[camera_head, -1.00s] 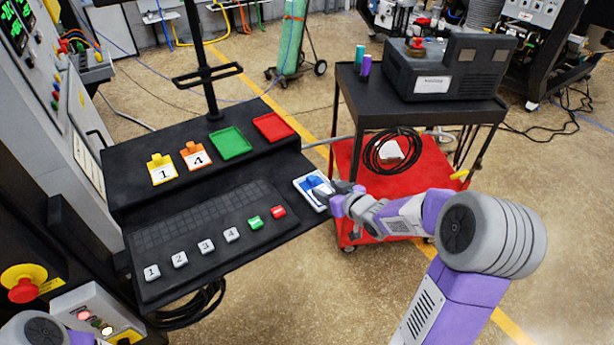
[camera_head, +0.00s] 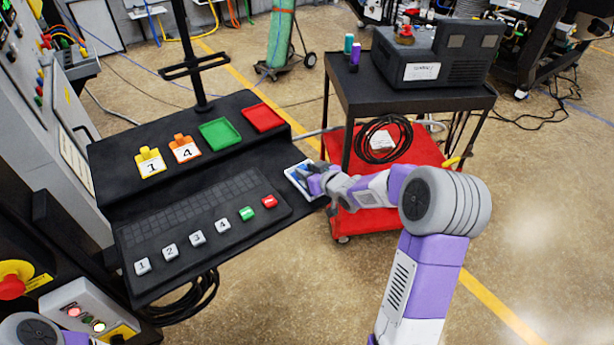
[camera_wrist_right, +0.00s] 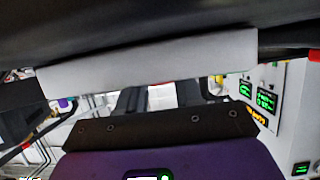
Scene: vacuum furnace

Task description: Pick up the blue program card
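The blue program card (camera_head: 297,172) lies in a white-edged holder at the right end of the black console's lower shelf, and my right gripper partly covers it. My right gripper (camera_head: 306,177) is over the card's right part, reaching in from the right. Whether its fingers are open or closed, and whether they touch the card, cannot be made out. In the right wrist view a pale strip (camera_wrist_right: 150,58) crosses under a dark edge; I cannot tell what it is. My left gripper is out of view; only part of my left arm shows at lower left.
The console (camera_head: 190,195) has a key panel with numbered, green and red keys. Yellow and orange number cards, a green tray (camera_head: 220,134) and a red tray (camera_head: 262,117) sit on its upper shelf. A black-and-red cart (camera_head: 410,97) stands close behind my right arm.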

